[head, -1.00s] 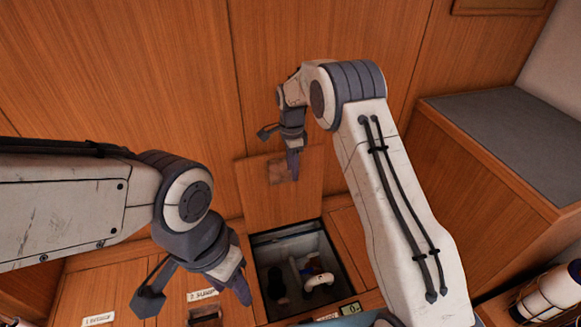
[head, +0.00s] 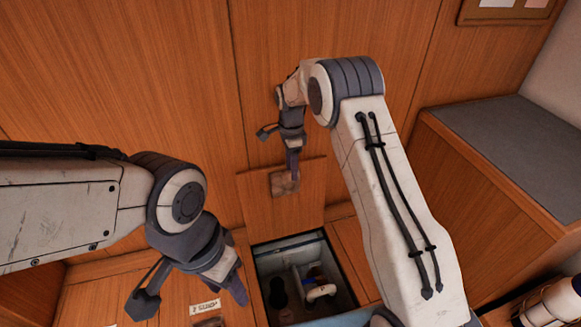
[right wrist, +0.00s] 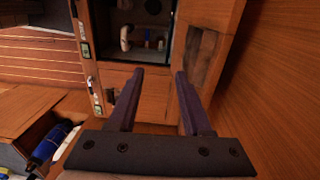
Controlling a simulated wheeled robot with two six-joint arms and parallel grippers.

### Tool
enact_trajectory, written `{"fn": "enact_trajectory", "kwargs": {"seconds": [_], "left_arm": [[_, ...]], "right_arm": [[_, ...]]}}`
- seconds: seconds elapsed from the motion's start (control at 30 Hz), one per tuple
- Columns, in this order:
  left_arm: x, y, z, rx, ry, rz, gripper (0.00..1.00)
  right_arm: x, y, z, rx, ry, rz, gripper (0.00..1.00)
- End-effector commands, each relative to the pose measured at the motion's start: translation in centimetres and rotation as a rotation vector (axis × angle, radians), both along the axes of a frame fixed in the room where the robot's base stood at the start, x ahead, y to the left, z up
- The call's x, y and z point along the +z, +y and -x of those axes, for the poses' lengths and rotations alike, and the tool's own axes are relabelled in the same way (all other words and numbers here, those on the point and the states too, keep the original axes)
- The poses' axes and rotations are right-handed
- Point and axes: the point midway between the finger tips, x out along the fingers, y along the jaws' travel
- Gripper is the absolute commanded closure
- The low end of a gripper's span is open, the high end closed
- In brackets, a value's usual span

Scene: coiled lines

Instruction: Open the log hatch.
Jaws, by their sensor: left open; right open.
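The log hatch lid (head: 272,208) is a wooden panel standing upright at the back of its opening, close to the wooden wall. A dark plate (head: 285,184) is set near its top. The hatch opening (head: 262,268) is uncovered and shows a dark well. My right gripper (head: 280,152) is open, its fingers at the lid's top by the plate. In the right wrist view, its fingers (right wrist: 160,85) are apart with nothing between them, and the lid (right wrist: 222,30) rises beside them. Whether they touch it, I cannot tell. My left gripper (head: 192,296) is open and empty, left of the opening.
A white curved pipe (head: 320,292) shows inside the well. A labelled wooden panel (head: 110,290) lies left of it. A grey-topped bench (head: 500,145) stands to the right. A white cylinder (head: 555,303) is at the lower right. A blue bottle (right wrist: 52,142) shows in the right wrist view.

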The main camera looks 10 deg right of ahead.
Motion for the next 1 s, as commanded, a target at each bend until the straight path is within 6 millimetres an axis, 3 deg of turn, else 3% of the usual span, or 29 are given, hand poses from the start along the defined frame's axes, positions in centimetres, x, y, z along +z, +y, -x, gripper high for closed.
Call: {"fn": "enact_trajectory", "kwargs": {"seconds": [0.23,0.27,0.37,0.4,0.57,1.0], "left_arm": [[0.5,0.0,0.0,0.000,0.000,0.000,0.50],[0.5,0.0,0.0,0.000,0.000,0.000,0.50],[0.5,0.0,0.0,0.000,0.000,0.000,0.50],[0.4,0.0,0.0,0.000,0.000,0.000,0.50],[0.2,0.0,0.0,0.000,0.000,0.000,0.50],[-0.6,0.0,0.0,0.000,0.000,0.000,0.50]], "right_arm": [[0.0,0.2,0.0,0.002,0.000,0.000,0.51],[0.0,0.2,0.0,0.002,0.000,0.000,0.54],[0.0,0.2,-0.1,0.021,-0.006,0.000,0.93],[0.0,0.2,-0.2,0.045,-0.016,0.001,1.00],[0.0,0.5,-1.1,0.295,-0.113,0.018,1.00],[2.3,2.9,-4.1,1.325,-0.452,0.256,1.00]]}}
